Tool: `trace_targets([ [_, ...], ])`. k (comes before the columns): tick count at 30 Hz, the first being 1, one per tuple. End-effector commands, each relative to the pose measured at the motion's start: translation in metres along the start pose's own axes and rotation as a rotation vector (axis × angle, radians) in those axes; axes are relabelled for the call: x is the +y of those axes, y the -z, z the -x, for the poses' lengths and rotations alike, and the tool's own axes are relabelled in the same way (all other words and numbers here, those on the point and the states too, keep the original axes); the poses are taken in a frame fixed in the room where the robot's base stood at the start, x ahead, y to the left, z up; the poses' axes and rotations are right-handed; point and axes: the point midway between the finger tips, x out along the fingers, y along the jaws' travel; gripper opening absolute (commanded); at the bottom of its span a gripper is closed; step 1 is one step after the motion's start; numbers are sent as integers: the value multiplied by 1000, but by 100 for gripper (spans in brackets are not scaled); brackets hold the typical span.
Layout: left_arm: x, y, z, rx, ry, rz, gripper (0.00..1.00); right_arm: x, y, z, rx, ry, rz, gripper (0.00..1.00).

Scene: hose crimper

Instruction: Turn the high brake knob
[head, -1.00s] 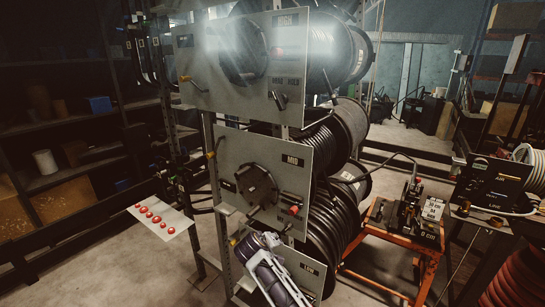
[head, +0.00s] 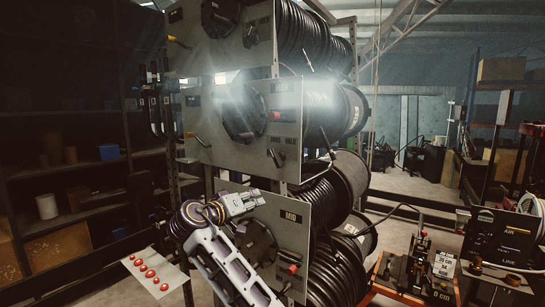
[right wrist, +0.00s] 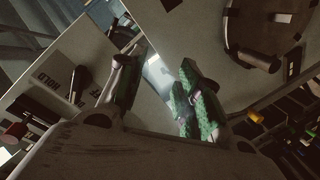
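The HIGH panel (head: 215,125) is a pale plate in the middle of the head view, with a large dark round disc (head: 243,112). A small black knob (head: 277,158), which I take for the brake knob, sits by the DRAG and HOLD labels at its lower right. In the right wrist view a black knob (right wrist: 76,80) stands beside an upside-down HOLD label, left of the fingers. My right gripper (head: 258,198) is below the HIGH panel, in front of the MID panel's top, apart from the knob. Its fingers (right wrist: 155,90) are spread with nothing between them. My left gripper is not in view.
The MID panel (head: 294,235) with its round disc (head: 256,243) is partly behind my right arm.

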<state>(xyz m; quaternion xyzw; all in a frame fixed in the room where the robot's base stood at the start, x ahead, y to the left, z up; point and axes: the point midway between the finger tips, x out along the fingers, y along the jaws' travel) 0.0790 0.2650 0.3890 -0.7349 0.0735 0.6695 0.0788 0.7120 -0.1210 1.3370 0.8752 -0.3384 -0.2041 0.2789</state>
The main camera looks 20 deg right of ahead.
Motion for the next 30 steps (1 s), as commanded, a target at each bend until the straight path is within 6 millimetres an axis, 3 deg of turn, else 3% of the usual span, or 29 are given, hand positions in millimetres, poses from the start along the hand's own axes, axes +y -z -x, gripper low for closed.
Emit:
trace_targets([
  [1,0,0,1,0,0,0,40,16,16,10,16,-29,-26,35],
  [6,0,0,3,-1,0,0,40,60,53,40,51,-116,-105,35],
  [12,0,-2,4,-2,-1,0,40,91,74,63,74,-176,-165,35],
  [30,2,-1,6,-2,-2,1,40,97,78,63,76,-187,-174,35],
])
